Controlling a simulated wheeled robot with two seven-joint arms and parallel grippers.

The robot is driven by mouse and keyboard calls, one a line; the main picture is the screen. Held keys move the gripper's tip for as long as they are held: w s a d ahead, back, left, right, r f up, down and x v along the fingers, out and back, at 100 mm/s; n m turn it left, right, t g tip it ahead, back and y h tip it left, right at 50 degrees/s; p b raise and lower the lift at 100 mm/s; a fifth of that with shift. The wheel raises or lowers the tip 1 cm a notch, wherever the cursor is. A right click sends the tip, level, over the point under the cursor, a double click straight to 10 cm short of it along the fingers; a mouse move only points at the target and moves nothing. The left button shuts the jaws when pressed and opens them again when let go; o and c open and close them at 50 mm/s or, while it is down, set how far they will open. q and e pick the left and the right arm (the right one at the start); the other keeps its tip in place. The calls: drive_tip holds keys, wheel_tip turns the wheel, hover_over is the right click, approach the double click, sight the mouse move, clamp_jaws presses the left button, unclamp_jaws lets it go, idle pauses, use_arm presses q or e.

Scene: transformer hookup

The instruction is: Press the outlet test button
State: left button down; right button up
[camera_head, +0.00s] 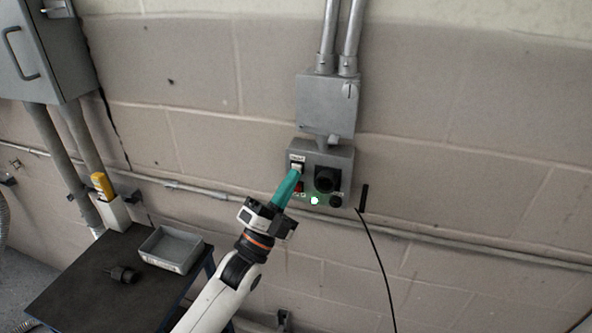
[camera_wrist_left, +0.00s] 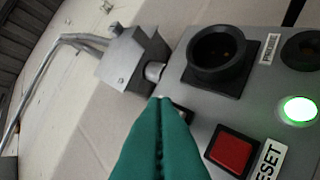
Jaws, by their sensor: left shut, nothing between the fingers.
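The grey outlet box (camera_head: 345,160) is on the wall in the head view; its face also fills the right of the left wrist view (camera_wrist_left: 205,95). A red square button (camera_wrist_left: 232,150) has a label ending in "ESET" beside it. A dark button (camera_wrist_left: 184,113) is partly hidden behind my fingers; its label is not readable, and I cannot tell if it is the test button. My left gripper (camera_head: 296,172) is shut and empty, its teal fingertips (camera_wrist_left: 164,102) at that dark button. I cannot tell whether they touch it. My right gripper is not in view.
The box also bears a round black socket (camera_wrist_left: 218,52) and a lit green lamp (camera_wrist_left: 298,110). A black cable (camera_head: 376,250) hangs at right. A dark table (camera_head: 75,290) at lower left holds a grey tray (camera_head: 170,250) and a black plug (camera_head: 122,274).

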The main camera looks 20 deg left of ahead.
use_arm(q)
drive_tip(key=shift+w, duration=0.4)
idle(0.7)
drive_tip(key=shift+s, duration=0.85)
drive_tip(key=shift+s+a+p, duration=0.1)
drive_tip(key=shift+s+p, duration=0.7)
drive_tip(key=shift+s, duration=1.7)
